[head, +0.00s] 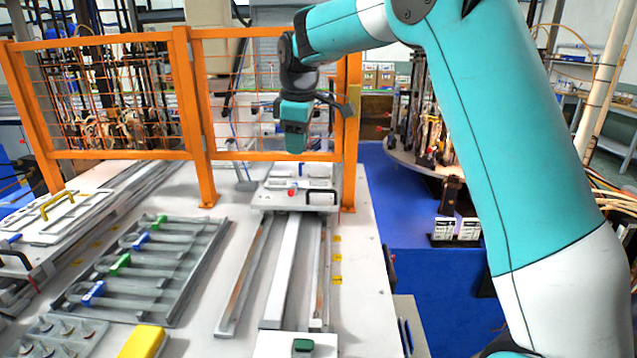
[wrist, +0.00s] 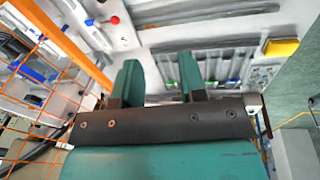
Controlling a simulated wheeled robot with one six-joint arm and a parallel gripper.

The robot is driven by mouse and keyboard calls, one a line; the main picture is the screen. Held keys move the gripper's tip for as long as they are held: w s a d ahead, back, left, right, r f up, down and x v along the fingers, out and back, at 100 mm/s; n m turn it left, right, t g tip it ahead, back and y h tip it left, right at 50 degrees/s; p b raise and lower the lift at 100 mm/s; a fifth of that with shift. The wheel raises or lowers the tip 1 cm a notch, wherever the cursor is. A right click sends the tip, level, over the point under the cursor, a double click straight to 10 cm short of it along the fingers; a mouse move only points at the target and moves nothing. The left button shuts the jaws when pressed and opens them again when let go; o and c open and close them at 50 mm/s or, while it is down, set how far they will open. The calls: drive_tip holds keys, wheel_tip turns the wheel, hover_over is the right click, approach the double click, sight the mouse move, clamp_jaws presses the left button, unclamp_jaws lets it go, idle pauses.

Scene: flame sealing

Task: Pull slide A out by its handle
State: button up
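Two slides are in the head view, and I cannot read a letter that tells which is slide A. The middle slide is a pale plate (head: 265,201) at the far end of long rails, with a red knob (head: 291,192) and a dark handle (head: 321,197). The left slide plate (head: 35,232) carries a yellow handle (head: 58,205) and has a black handle (head: 14,261) at its near end. My gripper (head: 294,150) hangs above the far end of the middle slide, apart from it. In the wrist view its fingers (wrist: 160,80) are spread with nothing between them.
An orange mesh fence (head: 203,130) stands behind the table, close to my gripper. A grey rack (head: 150,275) with blue and green clips lies between the slides. A yellow block (head: 143,342) sits at the front; a white block with a green knob (head: 302,345) is at the rails' near end.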

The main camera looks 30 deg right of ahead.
hover_over(320, 191)
drive_tip(key=s+a, duration=0.2)
drive_tip(key=s, duration=0.1)
drive_tip(key=f, duration=0.2)
drive_tip(key=shift+n+h, duration=0.4)
drive_tip(key=p+x, duration=0.4)
drive_tip(key=x, duration=1.3)
drive_tip(key=shift+w+d+p, duration=0.1)
drive_tip(key=shift+p, duration=0.3)
clamp_jaws()
